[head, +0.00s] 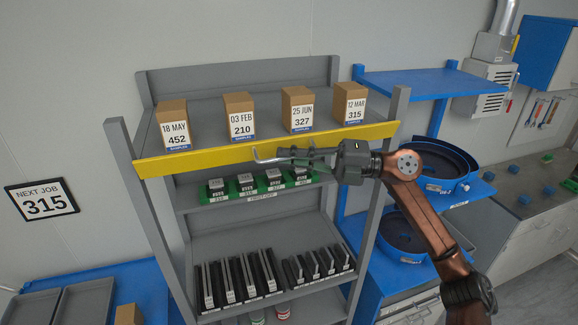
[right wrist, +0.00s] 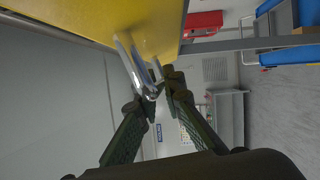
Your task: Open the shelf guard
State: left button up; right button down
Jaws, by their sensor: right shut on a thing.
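The shelf guard (head: 215,157) is a yellow bar lying across the front of the top shelf, from the left post to the right post. It fills the top left of the right wrist view (right wrist: 110,22). A thin metal handle (head: 265,159) sticks out from its front; it also shows in the right wrist view (right wrist: 128,55). My right gripper (head: 300,155) comes in from the right, in front of the guard, with its fingers (right wrist: 162,88) shut on the handle. My left gripper is not in view.
Several labelled brown boxes, among them 452 (head: 173,125) and 315 (head: 349,104), stand on the top shelf behind the guard. Green trays with small dark blocks (head: 245,183) sit below. Blue machines (head: 432,165) stand close on the right.

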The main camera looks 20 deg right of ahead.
jog(key=shift+f+n+g+y+b, duration=0.45)
jog(key=shift+f+n+y+b, duration=0.35)
jog(key=shift+n+b, duration=1.4)
jog(key=shift+f+n+g+y+b, duration=0.5)
jog(key=shift+f+n+b, duration=0.5)
jog(key=shift+n+b, duration=1.2)
jog(key=shift+f+n+g+y+b, duration=0.35)
jog(key=shift+f+n+y+b, duration=0.45)
jog(key=shift+n+b, duration=1.35)
jog(key=shift+f+m+b, duration=0.1)
jog(key=shift+m+b, duration=0.35)
jog(key=shift+b, duration=0.1)
jog(key=shift+s, duration=0.1)
jog(key=c, duration=2.2)
grip_release()
jog(key=shift+o, duration=0.8)
jog(key=v, duration=1.2)
